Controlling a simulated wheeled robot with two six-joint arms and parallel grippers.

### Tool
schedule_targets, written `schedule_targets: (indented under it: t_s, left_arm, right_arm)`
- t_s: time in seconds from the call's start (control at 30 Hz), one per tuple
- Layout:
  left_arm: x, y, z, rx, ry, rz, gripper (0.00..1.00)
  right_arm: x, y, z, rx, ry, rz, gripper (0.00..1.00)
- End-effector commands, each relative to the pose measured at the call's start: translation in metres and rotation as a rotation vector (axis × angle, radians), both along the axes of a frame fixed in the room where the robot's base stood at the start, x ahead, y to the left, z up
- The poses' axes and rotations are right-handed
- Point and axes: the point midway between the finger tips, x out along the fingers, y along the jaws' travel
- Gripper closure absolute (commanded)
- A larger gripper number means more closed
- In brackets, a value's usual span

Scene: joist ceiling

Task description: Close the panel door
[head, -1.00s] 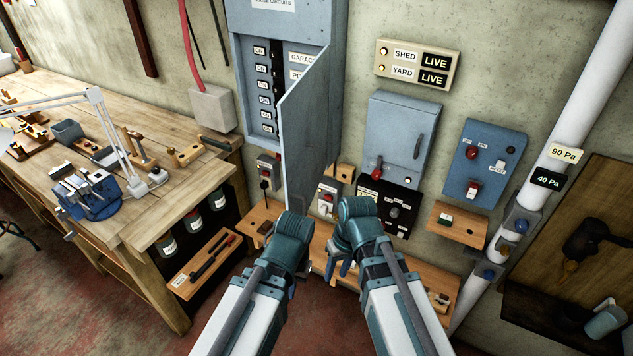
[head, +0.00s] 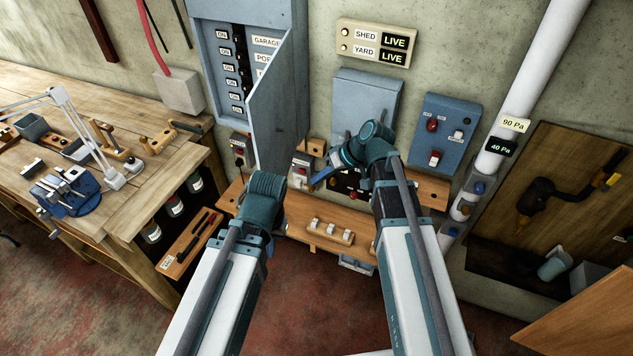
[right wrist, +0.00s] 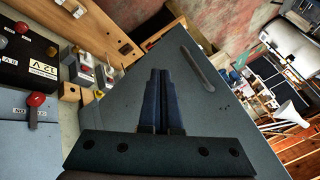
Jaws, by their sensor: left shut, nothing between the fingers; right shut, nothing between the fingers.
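The grey-blue breaker panel (head: 206,30) hangs on the wall, with several ON breakers and labels visible inside. Its panel door (head: 277,95) stands open, jutting out from the panel's right side. My right gripper (head: 322,178) is shut and empty, to the right of the door's lower part, pointing left in the head view. In the right wrist view its closed fingertips (right wrist: 157,73) lie in front of the door's flat outer face (right wrist: 215,110), which has a long handle; I cannot tell if they touch. My left gripper (head: 265,190) is below the door, its fingers mostly hidden.
A wooden workbench (head: 130,215) with a lamp and vise stands at left. Switch boxes, including a blue one (head: 445,125), and a white pipe (head: 530,80) are on the wall at right. A low wooden shelf (head: 310,225) runs beneath. Red floor lies in front.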

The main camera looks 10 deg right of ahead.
Motion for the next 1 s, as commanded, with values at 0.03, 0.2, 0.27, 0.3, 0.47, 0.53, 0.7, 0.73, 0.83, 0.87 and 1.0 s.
schedule_targets:
  t_s: [0.03, 0.2, 0.27, 0.3, 0.47, 0.53, 0.7, 0.73, 0.83, 0.87, 1.0]
  left_arm:
    - [0.000, 0.000, -0.016, 0.000, -0.001, 0.001, 1.00]
    - [0.000, 0.000, -0.040, -0.001, -0.002, 0.003, 1.00]
    - [0.000, 0.000, -0.048, -0.001, -0.002, 0.004, 1.00]
    - [0.000, 0.000, -0.053, -0.001, -0.002, 0.002, 1.00]
    - [0.000, 0.000, -0.058, 0.000, -0.002, -0.001, 1.00]
    - [0.000, 0.000, -0.057, 0.000, -0.002, -0.001, 1.00]
    - [0.000, 0.000, -0.057, 0.000, -0.002, -0.001, 1.00]
    - [0.000, 0.000, -0.057, 0.000, -0.002, -0.001, 1.00]
    - [0.000, 0.000, -0.057, 0.000, -0.002, -0.001, 1.00]
    - [0.000, 0.000, -0.057, 0.000, -0.002, -0.001, 1.00]
    - [0.000, 0.000, -0.057, 0.000, -0.002, -0.001, 1.00]
  right_arm:
    - [0.003, 0.006, -0.016, 0.000, 0.000, 0.002, 1.00]
    - [0.010, 0.023, -0.040, -0.001, 0.000, 0.002, 1.00]
    - [0.012, 0.029, -0.048, 0.000, 0.000, 0.002, 1.00]
    - [0.013, 0.033, -0.053, 0.000, 0.001, 0.002, 1.00]
    - [0.012, 0.051, -0.058, 0.000, 0.001, 0.003, 1.00]
    - [0.009, 0.059, -0.057, -0.001, 0.000, 0.002, 1.00]
    - [0.005, 0.073, -0.057, -0.001, 0.001, 0.000, 1.00]
    - [0.005, 0.075, -0.057, -0.001, 0.001, 0.000, 1.00]
    - [0.004, 0.078, -0.057, -0.001, 0.001, 0.000, 1.00]
    - [0.004, 0.078, -0.057, -0.001, 0.001, 0.000, 1.00]
    - [0.004, 0.078, -0.057, -0.001, 0.001, -0.001, 1.00]
